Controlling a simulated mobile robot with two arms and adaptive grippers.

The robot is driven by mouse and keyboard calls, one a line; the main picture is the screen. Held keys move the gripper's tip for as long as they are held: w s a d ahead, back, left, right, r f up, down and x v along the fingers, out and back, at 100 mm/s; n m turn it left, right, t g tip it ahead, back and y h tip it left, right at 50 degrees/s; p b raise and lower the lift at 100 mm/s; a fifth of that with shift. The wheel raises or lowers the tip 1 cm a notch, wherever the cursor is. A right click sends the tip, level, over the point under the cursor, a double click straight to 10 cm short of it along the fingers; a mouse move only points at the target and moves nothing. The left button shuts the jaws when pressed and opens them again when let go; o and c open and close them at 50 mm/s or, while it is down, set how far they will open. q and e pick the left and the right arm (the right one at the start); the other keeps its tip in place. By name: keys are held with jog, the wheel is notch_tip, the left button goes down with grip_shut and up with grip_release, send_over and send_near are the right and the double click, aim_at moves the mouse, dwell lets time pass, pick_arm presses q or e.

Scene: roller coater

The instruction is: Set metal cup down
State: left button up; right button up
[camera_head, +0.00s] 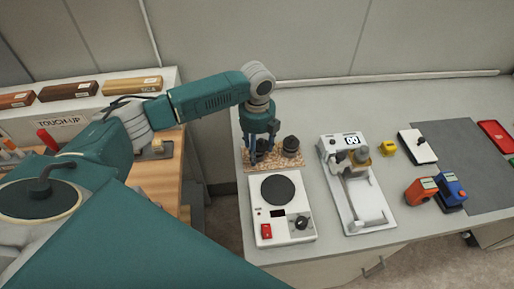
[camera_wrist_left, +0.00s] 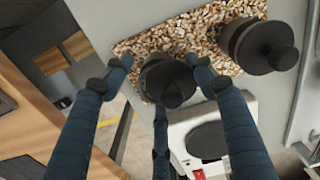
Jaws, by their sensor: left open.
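Two dark cups with knobbed lids stand on a speckled cork mat (camera_head: 276,162) at the left part of the grey bench. One cup (camera_wrist_left: 168,82) is between the spread fingers of my left gripper (camera_head: 260,141); in the head view the fingers largely hide it. The other cup (camera_head: 291,146) stands just to the right and also shows in the left wrist view (camera_wrist_left: 262,46). My left gripper is open, with its fingers around the near cup; whether they touch it I cannot tell. My right gripper is not in view.
A white hot plate (camera_head: 282,222) with a black disc stands in front of the mat. A white roller coater device (camera_head: 362,200) stands to its right. Orange (camera_head: 421,190) and blue (camera_head: 450,188) gadgets lie farther right. A wooden bench (camera_head: 160,182) stands left across a gap.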

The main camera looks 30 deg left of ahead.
aim_at(257, 146)
pick_arm(q)
notch_tip(257, 146, up, 12)
jog(key=b, duration=0.2)
jog(key=shift+r+b, duration=0.15)
jog(key=shift+b, duration=0.15)
dwell(0.4)
